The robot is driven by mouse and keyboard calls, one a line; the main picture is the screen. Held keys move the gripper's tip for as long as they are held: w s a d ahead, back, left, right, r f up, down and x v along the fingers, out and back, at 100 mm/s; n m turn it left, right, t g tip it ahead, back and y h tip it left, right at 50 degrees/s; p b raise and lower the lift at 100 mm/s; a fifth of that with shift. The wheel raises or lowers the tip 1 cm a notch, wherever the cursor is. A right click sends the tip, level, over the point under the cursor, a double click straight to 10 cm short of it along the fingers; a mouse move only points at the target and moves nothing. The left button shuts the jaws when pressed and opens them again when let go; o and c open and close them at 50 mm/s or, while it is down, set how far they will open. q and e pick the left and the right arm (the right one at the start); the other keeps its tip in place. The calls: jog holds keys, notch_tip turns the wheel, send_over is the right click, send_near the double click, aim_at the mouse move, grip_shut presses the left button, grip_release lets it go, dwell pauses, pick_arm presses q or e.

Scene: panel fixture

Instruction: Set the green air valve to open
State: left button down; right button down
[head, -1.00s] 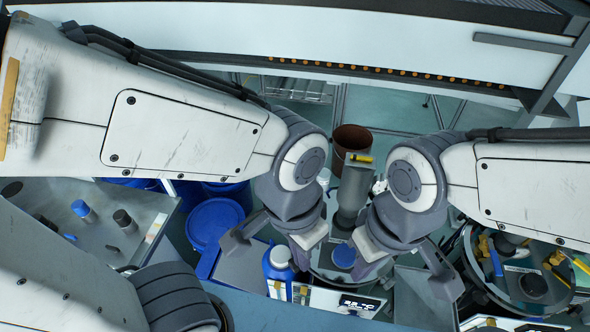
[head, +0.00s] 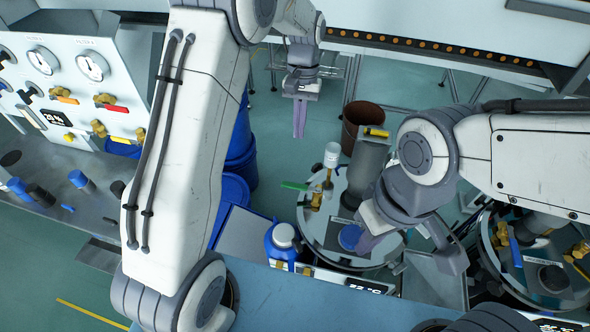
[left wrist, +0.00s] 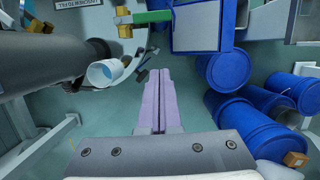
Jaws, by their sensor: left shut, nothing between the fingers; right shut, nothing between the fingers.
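The green air valve has a green lever (head: 295,185) and a brass body (head: 317,194), on the left side of a round metal vessel lid (head: 345,257). The lever points left in the head view and looks crosswise to the brass body. In the left wrist view the green lever (left wrist: 153,16) shows at the top, pointing right from its brass body (left wrist: 124,20). My left gripper (head: 299,132) is shut and empty, beyond the valve and apart from it.
A white-topped fitting (head: 332,156) stands behind the valve. A grey cylinder (head: 368,165) rises from the lid, with a brown bin (head: 362,118) behind. Blue barrels (head: 230,195) stand left. A gauge panel (head: 70,70) is at the far left. A blue-and-white bottle (head: 282,240) is in front.

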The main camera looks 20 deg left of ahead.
aim_at(301, 187)
pick_arm(q)
jog(key=s+f+p, duration=0.3)
jog(key=s+f, duration=0.3)
jog(key=f, duration=0.3)
jog(key=shift+s+d, duration=0.2)
jog(key=shift+s, duration=0.05)
